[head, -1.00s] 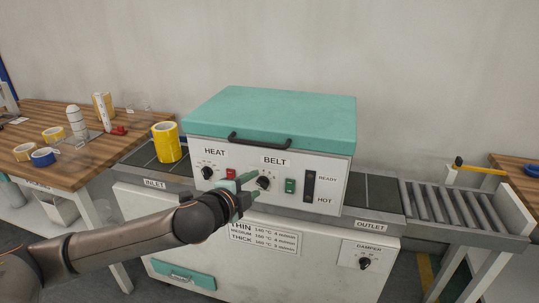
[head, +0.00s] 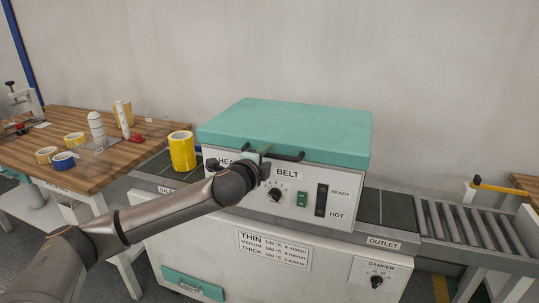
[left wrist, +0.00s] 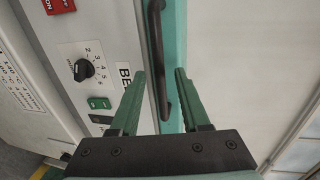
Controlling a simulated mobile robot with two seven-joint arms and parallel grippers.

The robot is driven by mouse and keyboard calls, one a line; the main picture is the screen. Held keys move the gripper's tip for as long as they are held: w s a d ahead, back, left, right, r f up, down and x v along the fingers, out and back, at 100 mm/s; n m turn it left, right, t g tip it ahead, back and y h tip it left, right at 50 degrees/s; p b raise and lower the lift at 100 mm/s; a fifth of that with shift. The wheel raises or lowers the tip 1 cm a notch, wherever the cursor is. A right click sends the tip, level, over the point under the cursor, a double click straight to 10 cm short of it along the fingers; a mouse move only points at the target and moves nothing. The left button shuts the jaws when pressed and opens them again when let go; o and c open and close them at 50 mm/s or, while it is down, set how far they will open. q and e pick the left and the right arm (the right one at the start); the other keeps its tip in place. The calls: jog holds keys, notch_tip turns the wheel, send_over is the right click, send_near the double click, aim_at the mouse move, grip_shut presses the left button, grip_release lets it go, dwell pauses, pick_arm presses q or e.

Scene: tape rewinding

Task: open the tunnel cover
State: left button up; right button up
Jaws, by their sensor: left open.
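The tunnel cover (head: 290,126) is a teal lid, closed flat on top of the white machine. Its black bar handle (head: 288,156) runs along the front edge. My left gripper (head: 266,152) is at the left part of the handle, in front of the cover, and partly hidden by its own wrist. In the left wrist view the open green fingers (left wrist: 160,72) point at the cover front. The handle (left wrist: 157,55) appears between the two fingertips there; whether it is within their depth I cannot tell. My right gripper is not in view.
The control panel below the cover has the belt knob (head: 274,195) and a green switch (head: 302,199). A yellow tape roll (head: 182,151) stands on the inlet belt. The wooden table (head: 60,125) at left holds several rolls. The outlet rollers (head: 455,222) are empty.

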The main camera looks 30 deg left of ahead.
pick_arm(q)
jog(key=shift+x, duration=1.25)
grip_shut()
dwell(0.6)
